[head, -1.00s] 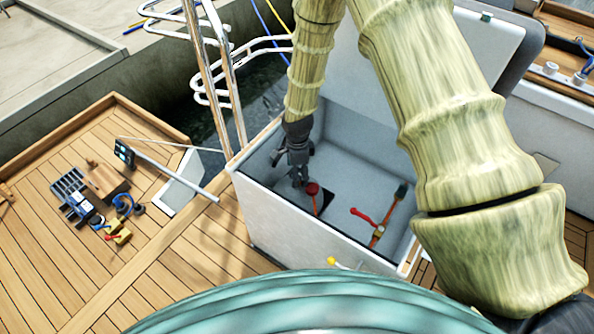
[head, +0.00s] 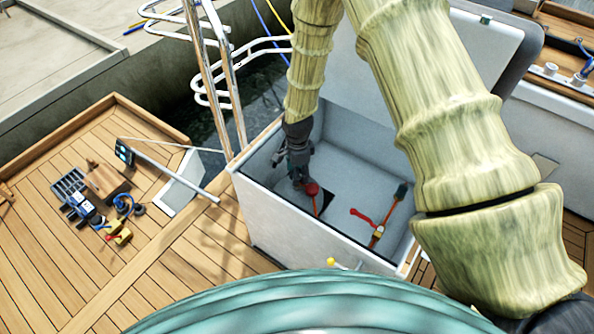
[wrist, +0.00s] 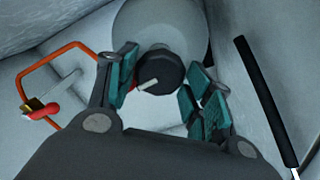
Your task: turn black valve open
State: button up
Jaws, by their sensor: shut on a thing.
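The black valve (wrist: 158,72) is a round dark knob with a pale pointer, on the front of a grey rounded body (wrist: 150,25). In the wrist view the pointer slants down to the left. My gripper (wrist: 165,90) has its teal-padded fingers on both sides of the knob, shut on it. In the head view my gripper (head: 299,182) reaches down into the open white locker (head: 290,228); the black valve cannot be made out there.
A red-handled valve (head: 361,215) on an orange pipe (head: 386,226) is inside the locker, right of my gripper. A red round part (head: 312,188) is close beside it. A black rod (wrist: 265,100) shows in the wrist view. The locker walls are close around.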

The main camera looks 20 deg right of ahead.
jog(key=n+p, duration=0.1)
jog(key=n, duration=0.3)
jog(key=shift+s+r+p, duration=0.1)
jog(key=shift+p, duration=0.3)
jog(key=n+p, duration=0.1)
jog(key=n, duration=0.3)
jog(key=shift+n, duration=0.4)
jog(key=n+p, duration=0.1)
jog(key=n, duration=0.3)
jog(key=shift+n, duration=0.3)
jog(key=n+p, duration=0.1)
jog(key=n, duration=0.7)
jog(key=shift+s+p, duration=0.1)
jog(key=shift+p, duration=0.3)
jog(key=n, duration=0.4)
jog(key=shift+n+p, duration=0.3)
jog(key=shift+p, duration=0.05)
jog(key=n, duration=0.4)
jog(key=shift+n+p, duration=0.3)
jog(key=shift+p, duration=0.05)
jog(key=shift+f+n+p, duration=0.2)
jog(key=shift+n+p, duration=0.1)
jog(key=shift+n, duration=1.7)
